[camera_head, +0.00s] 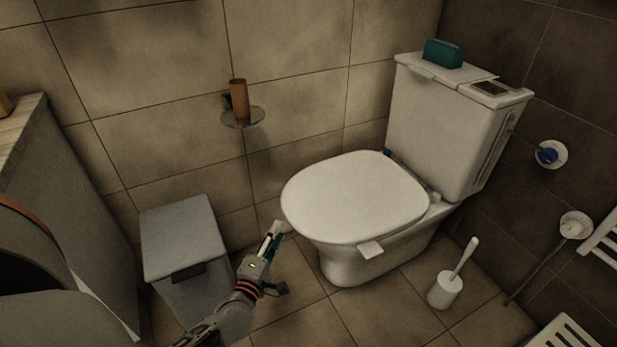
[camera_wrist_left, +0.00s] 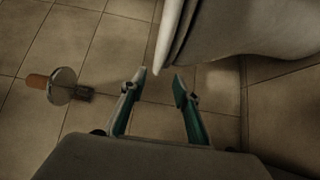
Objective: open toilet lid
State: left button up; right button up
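The white toilet (camera_head: 345,262) stands by the tiled wall. Its lid (camera_head: 355,192) lies flat and shut on the seat, with a small pale tab (camera_head: 370,249) at its front right edge. My left gripper (camera_head: 274,232) is beside the lid's left front edge, a little apart from it and lower in the picture. In the left wrist view the two fingers of my left gripper (camera_wrist_left: 160,80) are spread, with nothing between them. The white edge of the lid or seat (camera_wrist_left: 172,42) is just beyond the fingertips, above the bowl (camera_wrist_left: 245,28). My right gripper is not in view.
A grey bin (camera_head: 183,238) stands left of my left arm. A wall shelf (camera_head: 243,119) holds a brown cup (camera_head: 239,97). A toilet brush (camera_head: 445,288) stands right of the bowl. The cistern (camera_head: 445,125) carries a green box (camera_head: 444,53). The floor before the toilet is clear.

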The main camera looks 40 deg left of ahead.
pick_arm(q)
jog(key=b+x, duration=0.1)
jog(key=x, duration=0.6)
jog(key=shift+b, duration=0.3)
jog(key=shift+w+r, duration=0.1)
jog(key=shift+r, duration=0.05)
grip_shut()
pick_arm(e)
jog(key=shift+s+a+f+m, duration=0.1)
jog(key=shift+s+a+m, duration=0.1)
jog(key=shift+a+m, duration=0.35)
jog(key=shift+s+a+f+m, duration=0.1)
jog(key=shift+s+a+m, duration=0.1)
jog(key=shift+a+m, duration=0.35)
